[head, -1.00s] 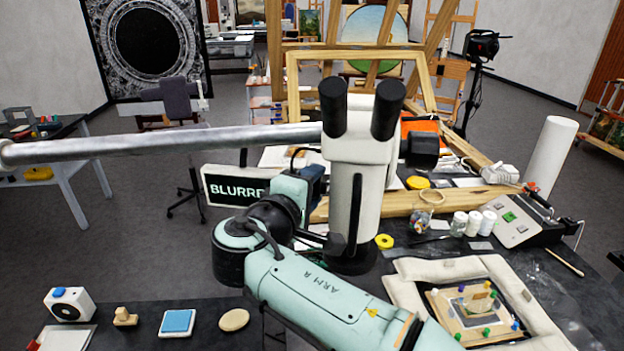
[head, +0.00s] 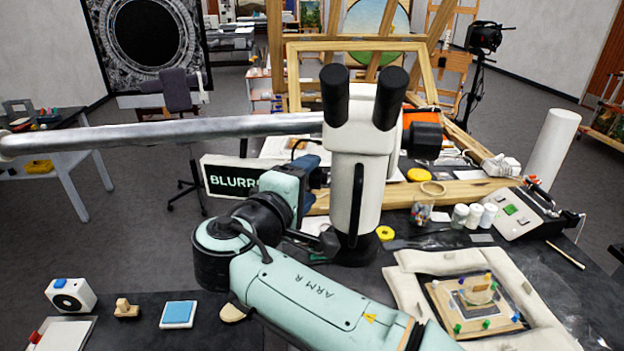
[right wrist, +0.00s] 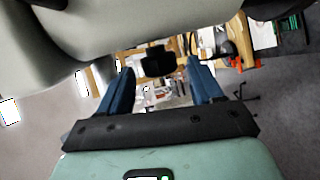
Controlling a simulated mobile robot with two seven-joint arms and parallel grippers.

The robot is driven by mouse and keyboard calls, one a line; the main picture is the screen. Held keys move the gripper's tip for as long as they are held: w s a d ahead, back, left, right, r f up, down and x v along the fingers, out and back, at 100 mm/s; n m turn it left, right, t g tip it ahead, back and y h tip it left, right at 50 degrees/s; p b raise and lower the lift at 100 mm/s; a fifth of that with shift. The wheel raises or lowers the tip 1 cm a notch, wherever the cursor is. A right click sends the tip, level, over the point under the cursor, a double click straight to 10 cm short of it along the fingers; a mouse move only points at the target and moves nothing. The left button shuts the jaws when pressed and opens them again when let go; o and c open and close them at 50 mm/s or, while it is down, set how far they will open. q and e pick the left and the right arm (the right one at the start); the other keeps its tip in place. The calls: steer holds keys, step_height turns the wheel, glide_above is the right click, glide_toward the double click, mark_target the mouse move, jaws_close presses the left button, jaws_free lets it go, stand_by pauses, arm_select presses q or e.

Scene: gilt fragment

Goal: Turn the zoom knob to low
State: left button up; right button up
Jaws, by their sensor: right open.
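The white microscope (head: 357,150) with two black eyepieces stands upright in the middle of the head view, on a grey boom. A black knob (head: 426,138) sticks out on its right side; I cannot read its setting. My right gripper (head: 309,168) is just left of the microscope body, mostly hidden behind my wrist. In the right wrist view its two blue fingers (right wrist: 160,69) are apart, with a black knob-like part (right wrist: 158,60) seen between or beyond their tips. I cannot tell whether they touch it. My left gripper is not in view.
A sign reading "BLURR…" (head: 228,180) stands behind my right arm. The metal boom (head: 170,133) crosses to the left. A padded frame with a small panel (head: 452,312) lies at the lower right. Jars (head: 474,217) and a control box (head: 520,212) stand behind it.

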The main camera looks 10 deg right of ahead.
steer(key=v, duration=1)
steer(key=shift+s+a+b, duration=0.2)
steer(key=shift+s+b, duration=0.05)
steer(key=shift+b, duration=0.2)
